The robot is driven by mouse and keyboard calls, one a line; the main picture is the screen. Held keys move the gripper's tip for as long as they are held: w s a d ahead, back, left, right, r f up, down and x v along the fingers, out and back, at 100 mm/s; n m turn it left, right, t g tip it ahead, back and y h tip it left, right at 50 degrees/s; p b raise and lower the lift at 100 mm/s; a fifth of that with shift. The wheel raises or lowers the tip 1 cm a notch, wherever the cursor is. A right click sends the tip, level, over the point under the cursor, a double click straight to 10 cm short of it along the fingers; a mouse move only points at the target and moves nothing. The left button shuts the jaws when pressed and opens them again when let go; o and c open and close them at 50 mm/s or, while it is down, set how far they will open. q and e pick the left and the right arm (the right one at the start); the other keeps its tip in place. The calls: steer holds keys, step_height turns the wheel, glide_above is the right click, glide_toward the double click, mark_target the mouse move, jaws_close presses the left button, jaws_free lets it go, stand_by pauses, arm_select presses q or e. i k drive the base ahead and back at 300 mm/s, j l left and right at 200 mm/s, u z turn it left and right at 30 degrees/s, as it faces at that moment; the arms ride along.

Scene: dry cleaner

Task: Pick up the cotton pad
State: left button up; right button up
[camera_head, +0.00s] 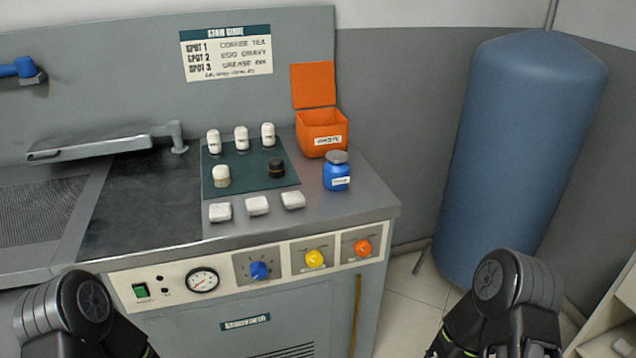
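Three white cotton pads lie in a row on the steel worktop, in front of the dark green mat: a left pad (220,212), a middle pad (257,205) and a right pad (293,200). Nothing covers them and they lie apart from each other. My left arm shows at the lower left and my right arm at the lower right, both in front of the cabinet and well short of the pads. The fingers of both grippers are outside the picture.
The dark green mat (247,188) holds three white bottles at the back, with a white pot (221,176) and a dark pot (276,168) in front. A blue jar (336,171) and an open orange bin (321,132) stand right. Knobs (259,271) line the front panel.

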mark_target(293, 200)
steer(key=i+l+u, duration=0.1)
steer(key=l, duration=0.45)
steer(key=i+l+u, duration=0.1)
steer(key=l, duration=0.5)
steer(key=i+l, duration=0.1)
steer(key=l, duration=0.5)
steer(key=i+l+u, duration=0.15)
steer(key=l, duration=0.4)
